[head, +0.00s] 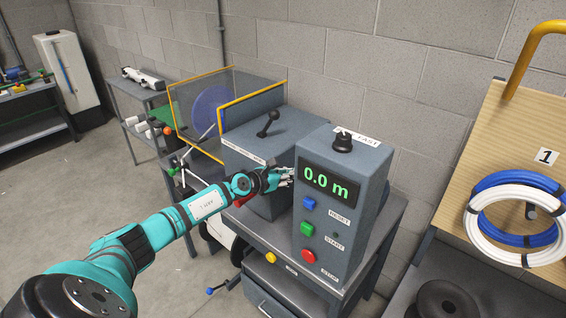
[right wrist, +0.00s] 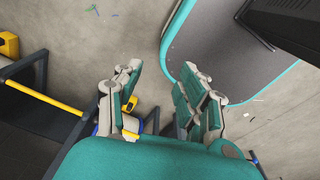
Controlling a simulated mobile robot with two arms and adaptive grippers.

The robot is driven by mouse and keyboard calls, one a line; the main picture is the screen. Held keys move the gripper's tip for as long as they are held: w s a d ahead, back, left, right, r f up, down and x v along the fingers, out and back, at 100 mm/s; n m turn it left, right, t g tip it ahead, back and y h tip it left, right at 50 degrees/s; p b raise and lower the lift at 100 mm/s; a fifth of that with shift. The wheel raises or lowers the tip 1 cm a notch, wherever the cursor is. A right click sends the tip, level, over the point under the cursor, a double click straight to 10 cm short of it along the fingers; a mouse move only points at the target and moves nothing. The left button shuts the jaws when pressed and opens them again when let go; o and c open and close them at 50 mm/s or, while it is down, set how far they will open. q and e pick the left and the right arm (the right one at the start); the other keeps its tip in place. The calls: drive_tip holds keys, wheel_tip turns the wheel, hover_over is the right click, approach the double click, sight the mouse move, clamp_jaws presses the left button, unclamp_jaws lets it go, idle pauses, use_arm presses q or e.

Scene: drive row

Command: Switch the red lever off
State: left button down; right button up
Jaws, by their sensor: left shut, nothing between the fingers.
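A red part (head: 244,200), which may be the red lever, shows just below my left wrist, low on the front of the grey machine box (head: 262,137). My arm hides most of it, so its position cannot be told. My left gripper (head: 286,177) is shut and empty, in front of that box and beside the left side of the display cabinet (head: 347,235). Whether it touches either is not clear. My right gripper (right wrist: 160,102) shows in the right wrist view with its fingers apart and nothing between them, above the floor.
The cabinet has a "0.0 m" display (head: 329,182), blue (head: 309,203), green (head: 306,228) and red (head: 308,256) buttons and a black knob (head: 342,143). A black lever (head: 268,123) stands on the machine box. A wooden board with coils (head: 515,215) is at right.

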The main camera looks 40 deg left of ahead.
use_arm(q)
drive_tip(key=r, duration=0.1)
drive_tip(key=s+r+p, duration=0.1)
drive_tip(key=a+r+p, duration=0.1)
drive_tip(key=r, duration=0.1)
drive_tip(key=shift+s, duration=0.15)
use_arm(e)
drive_tip(key=r, duration=0.1)
drive_tip(key=w+r, duration=0.1)
drive_tip(key=r, duration=0.1)
drive_tip(key=shift+w+a, duration=0.15)
drive_tip(key=shift+a, duration=0.1)
use_arm(q)
drive_tip(key=shift+s, duration=0.15)
use_arm(e)
drive_tip(key=shift+w, duration=0.15)
